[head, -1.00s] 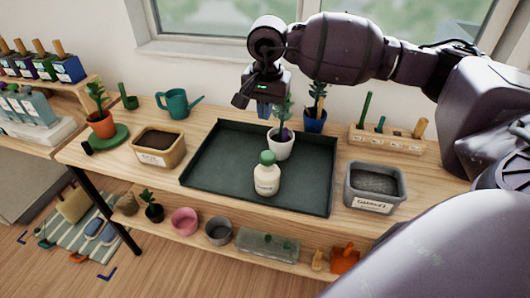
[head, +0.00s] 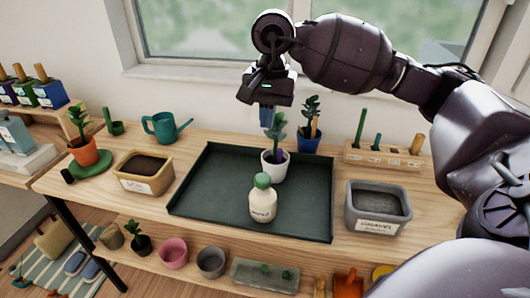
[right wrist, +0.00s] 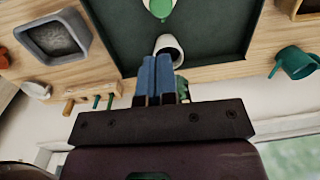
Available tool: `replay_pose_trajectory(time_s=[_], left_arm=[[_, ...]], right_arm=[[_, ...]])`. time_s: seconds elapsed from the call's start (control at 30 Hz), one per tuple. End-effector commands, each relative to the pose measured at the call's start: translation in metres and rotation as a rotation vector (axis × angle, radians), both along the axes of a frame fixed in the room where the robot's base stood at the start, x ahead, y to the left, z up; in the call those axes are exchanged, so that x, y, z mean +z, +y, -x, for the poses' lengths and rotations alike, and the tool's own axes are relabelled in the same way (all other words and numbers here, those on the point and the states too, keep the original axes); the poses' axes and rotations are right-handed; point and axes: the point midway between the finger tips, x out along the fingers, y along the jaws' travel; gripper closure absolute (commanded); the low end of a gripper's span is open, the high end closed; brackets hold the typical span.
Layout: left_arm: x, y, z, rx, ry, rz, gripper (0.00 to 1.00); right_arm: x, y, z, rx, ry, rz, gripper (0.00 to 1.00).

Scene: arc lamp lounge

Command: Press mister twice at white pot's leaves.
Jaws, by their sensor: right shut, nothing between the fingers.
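The mister (head: 262,204), a cream bottle with a green top, stands upright on the dark green tray (head: 205,193), near its front edge. The white pot (head: 274,170) with a green leafy plant (head: 275,125) stands behind it at the tray's back. My right gripper (head: 267,118) is shut and empty, pointing down above and behind the white pot, close to the leaves; I cannot tell whether it touches them. In the right wrist view its blue fingers (right wrist: 155,78) are together, partly hiding the plant, with the white pot (right wrist: 170,46) and mister top (right wrist: 160,8) beyond. My left gripper is out of view.
A blue pot (head: 309,142) with a plant stands behind the tray. A gravel tub (head: 378,222) is right of it, a soil tub (head: 140,182) left, and a teal watering can (head: 165,127) back left. The tray's left part is clear.

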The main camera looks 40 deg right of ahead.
Motion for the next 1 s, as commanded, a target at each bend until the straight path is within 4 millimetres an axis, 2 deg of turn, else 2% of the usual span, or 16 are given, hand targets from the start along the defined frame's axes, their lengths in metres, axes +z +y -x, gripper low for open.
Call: replay_pose_trajectory(time_s=[0.17, 0.7, 1.0], left_arm=[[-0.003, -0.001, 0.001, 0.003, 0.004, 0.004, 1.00], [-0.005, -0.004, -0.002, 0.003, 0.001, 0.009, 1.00], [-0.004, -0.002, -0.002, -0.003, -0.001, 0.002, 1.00]], right_arm=[[-0.023, 0.001, 0.000, 0.000, 0.005, -0.001, 1.00], [-0.114, 0.007, 0.000, 0.000, 0.004, -0.002, 1.00], [-0.136, 0.008, -0.001, 0.000, 0.001, 0.001, 1.00]])
